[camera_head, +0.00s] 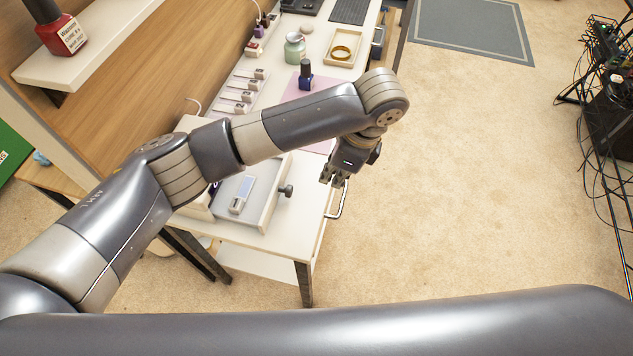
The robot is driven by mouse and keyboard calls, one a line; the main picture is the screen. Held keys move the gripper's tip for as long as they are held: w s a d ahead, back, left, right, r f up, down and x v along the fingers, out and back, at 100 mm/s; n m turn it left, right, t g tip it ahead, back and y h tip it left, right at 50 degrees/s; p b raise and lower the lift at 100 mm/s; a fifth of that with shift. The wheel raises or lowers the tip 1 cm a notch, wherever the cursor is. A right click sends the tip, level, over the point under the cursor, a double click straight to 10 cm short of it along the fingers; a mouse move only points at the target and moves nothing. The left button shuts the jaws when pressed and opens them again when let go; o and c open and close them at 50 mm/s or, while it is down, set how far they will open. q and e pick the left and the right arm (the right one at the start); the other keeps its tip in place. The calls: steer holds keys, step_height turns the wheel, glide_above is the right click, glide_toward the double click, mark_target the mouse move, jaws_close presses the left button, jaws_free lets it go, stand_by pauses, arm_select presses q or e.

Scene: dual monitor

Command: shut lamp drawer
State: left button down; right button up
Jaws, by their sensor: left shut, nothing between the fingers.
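A small white drawer (268,208) with a dark round knob (286,191) stands pulled out at the near end of the white desk. Its inside shows, with a small white and blue item (242,194) lying in it. My left arm passes over the drawer's far part and hides some of it. My left gripper (335,180) is shut and empty, pointing down to the right of the knob, near the desk's right edge. It appears apart from the knob. My right gripper is out of view.
The white desk (310,70) holds a dark bottle (305,75), a green jar (294,48) and a tray with a gold ring (343,46). A metal handle (338,203) sticks out at the desk's right side. Open carpet (470,190) lies to the right, with a cable rack (610,110) beyond.

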arm_select(q)
steer(key=x, duration=0.8)
steer(key=shift+a+f+p, duration=0.1)
steer(key=shift+f+p, duration=0.05)
steer(key=shift+p, duration=0.25)
steer(key=a, duration=0.2)
steer(key=w+p, duration=0.1)
steer(key=shift+a+f, duration=0.4)
steer(key=shift+w+a+f, duration=0.1)
steer(key=shift+w+a, duration=0.05)
steer(key=shift+a, duration=0.4)
steer(key=shift+a+p, duration=0.2)
steer(key=shift+p, duration=0.15)
steer(key=p, duration=0.5)
glide_toward(253, 188)
steer(key=x, duration=0.5)
steer(key=shift+d+f, duration=0.1)
steer(key=shift+d, duration=0.15)
steer(key=shift+a, duration=0.25)
